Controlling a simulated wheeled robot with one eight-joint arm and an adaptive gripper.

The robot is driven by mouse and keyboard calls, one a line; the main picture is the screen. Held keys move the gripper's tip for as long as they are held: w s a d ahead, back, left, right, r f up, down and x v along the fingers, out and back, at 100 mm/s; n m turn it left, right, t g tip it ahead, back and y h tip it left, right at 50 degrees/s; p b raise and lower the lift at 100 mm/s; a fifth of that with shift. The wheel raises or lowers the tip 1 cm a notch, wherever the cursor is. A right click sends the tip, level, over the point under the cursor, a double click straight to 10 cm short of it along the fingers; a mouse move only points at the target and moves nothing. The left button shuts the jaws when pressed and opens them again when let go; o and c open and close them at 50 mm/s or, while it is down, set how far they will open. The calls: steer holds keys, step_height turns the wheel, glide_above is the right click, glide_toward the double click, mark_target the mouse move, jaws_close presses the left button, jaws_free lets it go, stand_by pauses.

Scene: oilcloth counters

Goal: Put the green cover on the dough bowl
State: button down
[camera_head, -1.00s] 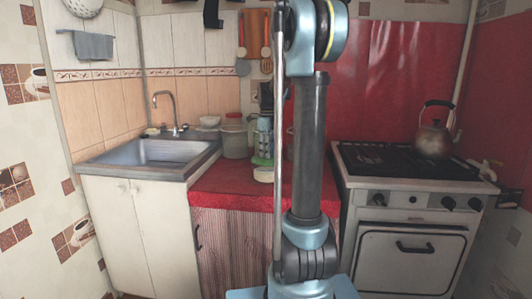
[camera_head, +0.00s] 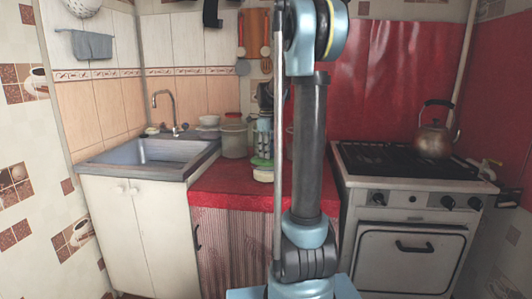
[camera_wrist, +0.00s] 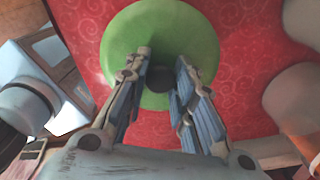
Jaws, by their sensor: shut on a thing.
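The green cover (camera_wrist: 118,45) is a round disc with a dark knob (camera_wrist: 160,80) at its middle, seen from above in the wrist view. My gripper (camera_wrist: 162,66) has its two fingers on either side of the knob and is shut on it. In the head view the green cover (camera_head: 262,162) is just above the pale dough bowl (camera_head: 263,175) on the red counter, partly behind my arm. I cannot tell whether cover and bowl touch. In the wrist view the cover hides the bowl.
Pots (camera_head: 234,140) stand behind the bowl, near the sink (camera_head: 150,152) at left. The stove (camera_head: 400,160) with a kettle (camera_head: 434,138) is at right. The red counter (camera_head: 222,180) is bare at its front left.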

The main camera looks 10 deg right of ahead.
steer(key=c, duration=1.3)
jaws_free()
steer(key=shift+r, duration=2.95)
steer(key=shift+s, duration=0.15)
steer(key=s+f+n+t, duration=0.1)
steer(key=s+f+n, duration=0.2)
steer(key=s+n, duration=0.55)
steer(key=s+f+n, duration=0.3)
steer(key=s+n, duration=0.2)
steer(key=s, duration=0.7)
steer(key=s+f+n, duration=0.4)
steer(key=s, duration=0.1)
steer(key=s+f+n, duration=0.4)
steer(key=s+f, duration=0.1)
steer(key=s+f+n+t, duration=0.1)
steer(key=s+f+n, duration=0.4)
steer(key=shift+a, duration=0.25)
